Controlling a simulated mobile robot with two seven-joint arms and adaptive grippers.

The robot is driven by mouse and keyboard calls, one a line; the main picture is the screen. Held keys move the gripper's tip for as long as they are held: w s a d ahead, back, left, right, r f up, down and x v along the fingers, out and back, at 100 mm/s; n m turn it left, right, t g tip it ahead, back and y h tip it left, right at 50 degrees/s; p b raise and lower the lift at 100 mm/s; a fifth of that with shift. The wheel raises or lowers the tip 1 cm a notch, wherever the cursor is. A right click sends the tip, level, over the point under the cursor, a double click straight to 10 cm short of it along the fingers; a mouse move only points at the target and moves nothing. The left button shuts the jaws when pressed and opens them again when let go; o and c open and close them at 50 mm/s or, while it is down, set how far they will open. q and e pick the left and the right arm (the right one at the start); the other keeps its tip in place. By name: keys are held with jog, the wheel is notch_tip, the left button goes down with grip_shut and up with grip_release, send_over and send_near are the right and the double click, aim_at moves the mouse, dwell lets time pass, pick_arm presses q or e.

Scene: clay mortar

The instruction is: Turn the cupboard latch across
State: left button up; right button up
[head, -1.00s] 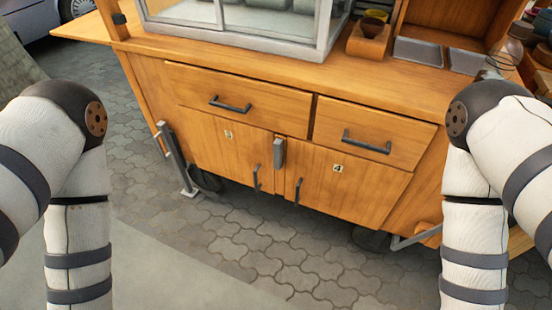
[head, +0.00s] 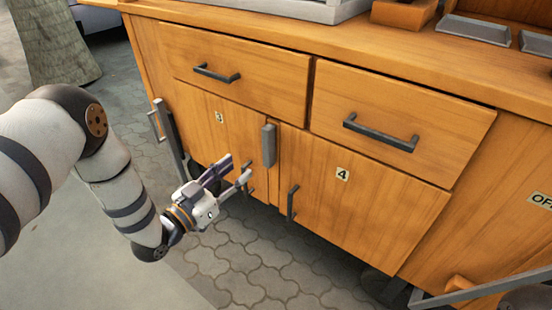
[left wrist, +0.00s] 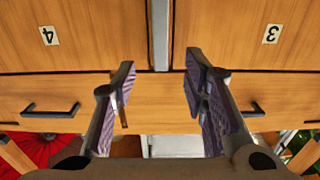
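The cupboard latch (head: 268,146) is a grey upright bar at the seam between door 3 (head: 212,128) and door 4 (head: 365,195). In the left wrist view, which looks upside down, the latch (left wrist: 160,35) runs vertically at top centre. My left gripper (head: 236,170) is in front of door 3, to the left of the latch and a little lower. It is open and empty; in the left wrist view its dark-padded fingers (left wrist: 160,72) are apart, on either side of the latch's line. I see no contact with the latch. My right gripper is not in view.
Two drawers with dark handles (head: 380,133) (head: 217,73) sit above the doors. Door handles (head: 291,203) stand below the latch, one partly behind my left gripper. Grey trays (head: 475,28) lie on the counter. The paving (head: 240,260) in front is clear.

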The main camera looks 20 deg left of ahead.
aim_at(265, 146)
pick_arm(q)
jog(key=b+x, duration=0.2)
jog(key=x, duration=0.8)
jog(key=shift+w+f+b, duration=0.2)
jog(key=shift+b, duration=0.2)
jog(key=shift+w+r, duration=0.1)
jog(key=shift+w, duration=0.05)
grip_shut()
